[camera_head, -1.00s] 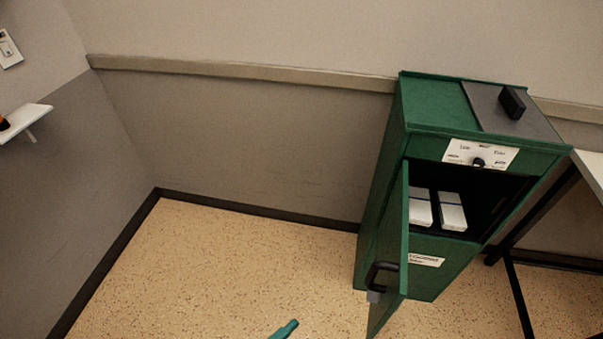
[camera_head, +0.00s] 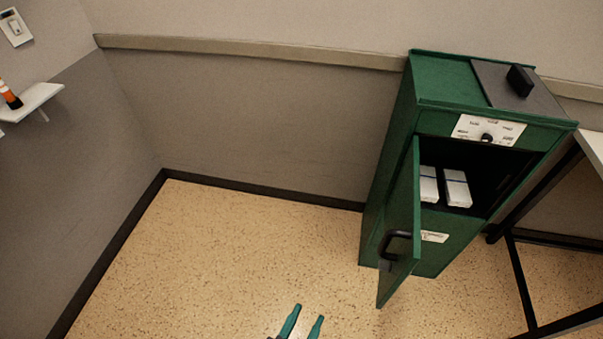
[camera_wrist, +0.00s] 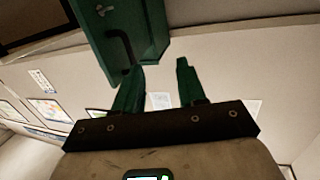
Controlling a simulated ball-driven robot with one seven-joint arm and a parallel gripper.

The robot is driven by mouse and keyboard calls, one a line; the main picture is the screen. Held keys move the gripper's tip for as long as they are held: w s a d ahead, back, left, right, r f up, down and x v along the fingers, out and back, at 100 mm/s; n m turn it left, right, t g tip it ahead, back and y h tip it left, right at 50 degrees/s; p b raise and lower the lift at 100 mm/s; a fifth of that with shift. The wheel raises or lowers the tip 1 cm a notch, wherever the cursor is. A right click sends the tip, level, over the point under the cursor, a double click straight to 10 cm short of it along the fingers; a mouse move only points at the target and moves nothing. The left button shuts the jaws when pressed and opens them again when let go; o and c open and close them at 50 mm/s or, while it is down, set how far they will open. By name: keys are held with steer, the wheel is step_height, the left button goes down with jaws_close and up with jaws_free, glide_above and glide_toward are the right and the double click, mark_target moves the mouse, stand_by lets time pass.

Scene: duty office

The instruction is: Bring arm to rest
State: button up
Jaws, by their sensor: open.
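My gripper (camera_head: 304,322) shows at the bottom middle of the head view, with two green fingertips apart and nothing between them. In the wrist view my gripper (camera_wrist: 160,82) has its fingers spread and empty. The green door (camera_wrist: 125,35) with a black handle shows above and left of the fingers there. In the head view my gripper is over the floor, left of the green cabinet (camera_head: 395,150) and apart from it. Most of my arm is hidden.
The cabinet door (camera_head: 402,225) hangs open, and white boxes (camera_head: 456,188) lie inside. A table frame (camera_head: 515,280) stands at the right. A wall shelf (camera_head: 35,100) with an orange and black item (camera_head: 9,95) is at the left. The middle floor (camera_head: 220,260) is clear.

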steer(key=s+d+f+n+g+y, duration=0.4)
steer(key=d+f+n+g+y, duration=0.25)
steer(key=d+f+y, duration=0.35)
steer(key=s+d+r+g+h, duration=0.1)
steer(key=s+d+r+g, duration=0.3)
steer(key=d, duration=0.4)
steer(key=s+d+r+m+g+h, duration=0.1)
steer(key=s+d+r+g, duration=0.2)
steer(key=d, duration=0.6)
steer(key=shift+s+r+g, duration=0.4)
steer(key=shift+r+g, duration=0.05)
steer(key=shift+r, duration=0.05)
